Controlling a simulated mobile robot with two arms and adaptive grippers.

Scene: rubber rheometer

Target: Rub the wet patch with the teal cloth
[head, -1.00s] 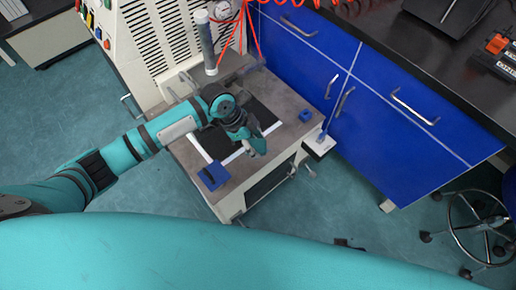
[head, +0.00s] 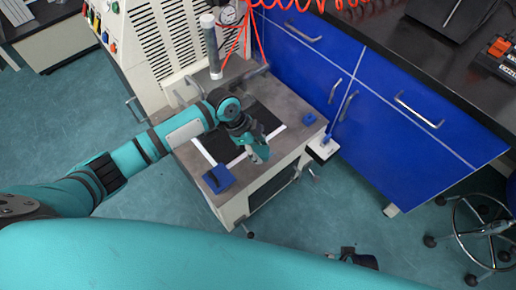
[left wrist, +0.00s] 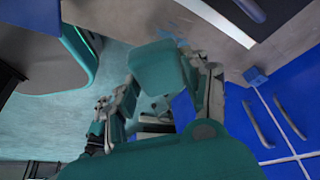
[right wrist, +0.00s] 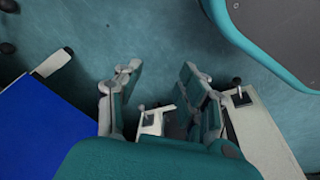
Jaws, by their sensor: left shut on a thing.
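My left gripper (head: 258,153) is above the front right part of the machine's grey top, near the dark panel. In the left wrist view it is shut on the teal cloth (left wrist: 158,68), a folded-looking teal piece between its fingers. In the head view the cloth is hard to tell from the teal gripper.
The machine's grey top (head: 190,160) carries a black panel with white edges (head: 270,119), a larger blue block (head: 218,179), a small blue block (head: 309,119) and an upright grey cylinder (head: 213,48). Blue cabinets (head: 400,130) stand close on the right. A wheeled stool (head: 490,235) is at far right.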

